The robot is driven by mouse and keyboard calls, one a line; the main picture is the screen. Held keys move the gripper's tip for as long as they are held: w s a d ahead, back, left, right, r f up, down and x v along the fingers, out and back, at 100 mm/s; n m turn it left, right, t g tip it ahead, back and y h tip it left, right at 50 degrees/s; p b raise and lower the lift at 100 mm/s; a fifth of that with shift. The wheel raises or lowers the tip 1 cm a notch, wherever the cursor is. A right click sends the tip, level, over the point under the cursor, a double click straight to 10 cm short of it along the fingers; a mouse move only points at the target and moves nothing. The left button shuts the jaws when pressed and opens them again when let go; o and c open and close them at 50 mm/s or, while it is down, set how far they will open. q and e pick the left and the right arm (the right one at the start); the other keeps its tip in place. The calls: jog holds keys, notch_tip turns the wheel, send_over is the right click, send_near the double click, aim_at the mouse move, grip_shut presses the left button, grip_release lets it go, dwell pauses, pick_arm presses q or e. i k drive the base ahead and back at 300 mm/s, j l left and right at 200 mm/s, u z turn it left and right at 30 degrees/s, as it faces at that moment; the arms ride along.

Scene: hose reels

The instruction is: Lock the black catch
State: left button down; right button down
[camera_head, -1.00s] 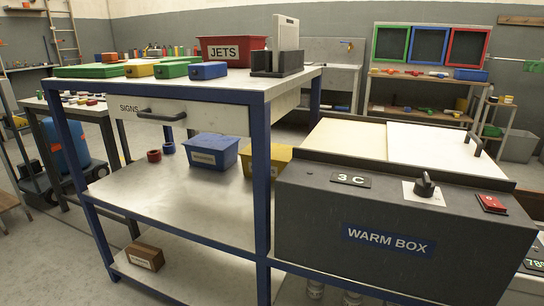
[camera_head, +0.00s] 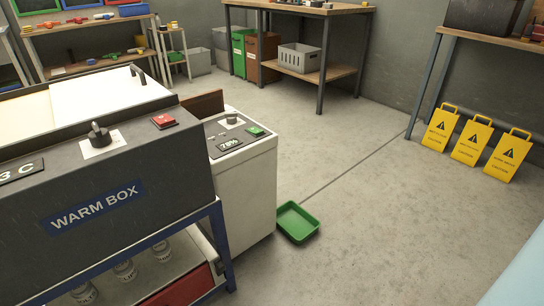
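I cannot make out a black catch for certain in this view. A black rotary knob (camera_head: 99,135) stands on a white plate on top of the dark grey warm box (camera_head: 105,205) at the left. A black handle (camera_head: 138,73) stands on the box's pale lid (camera_head: 105,95). Neither of my grippers is in view.
A white cabinet (camera_head: 245,185) showing 78% stands right of the warm box. A green tray (camera_head: 297,222) lies on the floor beside it. Yellow warning signs (camera_head: 471,145) stand by the right wall. A wooden bench (camera_head: 300,8) is at the back. The middle floor is open.

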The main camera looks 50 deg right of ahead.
aim_at(220, 266)
jog(key=z, duration=0.9)
